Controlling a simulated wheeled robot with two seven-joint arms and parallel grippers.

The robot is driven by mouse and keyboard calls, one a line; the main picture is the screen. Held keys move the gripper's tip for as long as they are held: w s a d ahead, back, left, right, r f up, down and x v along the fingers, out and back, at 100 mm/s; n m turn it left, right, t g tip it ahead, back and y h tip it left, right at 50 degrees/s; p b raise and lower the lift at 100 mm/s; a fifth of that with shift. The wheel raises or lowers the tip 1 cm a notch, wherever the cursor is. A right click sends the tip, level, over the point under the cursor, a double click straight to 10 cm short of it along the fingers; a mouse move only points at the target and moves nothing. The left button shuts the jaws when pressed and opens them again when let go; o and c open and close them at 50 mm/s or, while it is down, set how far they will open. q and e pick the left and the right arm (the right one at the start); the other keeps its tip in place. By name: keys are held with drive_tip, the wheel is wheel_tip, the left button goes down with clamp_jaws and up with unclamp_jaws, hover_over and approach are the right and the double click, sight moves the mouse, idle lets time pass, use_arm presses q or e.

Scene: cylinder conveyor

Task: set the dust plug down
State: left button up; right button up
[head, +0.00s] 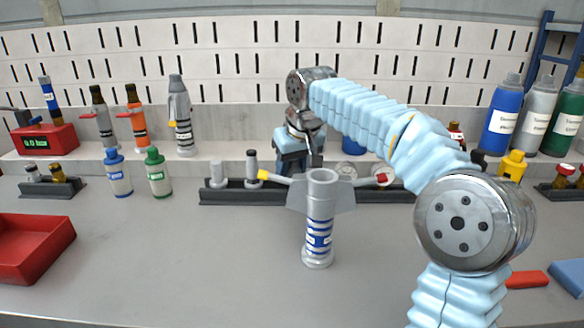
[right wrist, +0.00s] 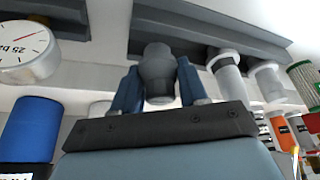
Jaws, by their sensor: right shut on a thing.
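My right gripper (head: 292,160) is over the black rail (head: 232,197) at the back of the bench, behind the silver cylinder's head. In the right wrist view its two blue fingers (right wrist: 158,86) are shut on a dark grey plug (right wrist: 158,68), which I take to be the dust plug. The plug's far end lies against the dark rail (right wrist: 205,38) in that view; I cannot tell whether it touches or sits in it. In the head view the plug is hidden. My left gripper is not in view.
A silver cylinder (head: 319,233) with yellow and red side levers stands upright in front of the rail. Two small fittings (head: 217,174) (head: 251,163) stand on the rail's left part. A red tray (head: 35,247) is at left.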

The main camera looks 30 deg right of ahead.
drive_tip(key=o, duration=1.1)
drive_tip(key=p+v, duration=0.2)
drive_tip(key=v, duration=1)
drive_tip(key=shift+w+r+p, duration=0.1)
drive_tip(key=shift+p, duration=0.2)
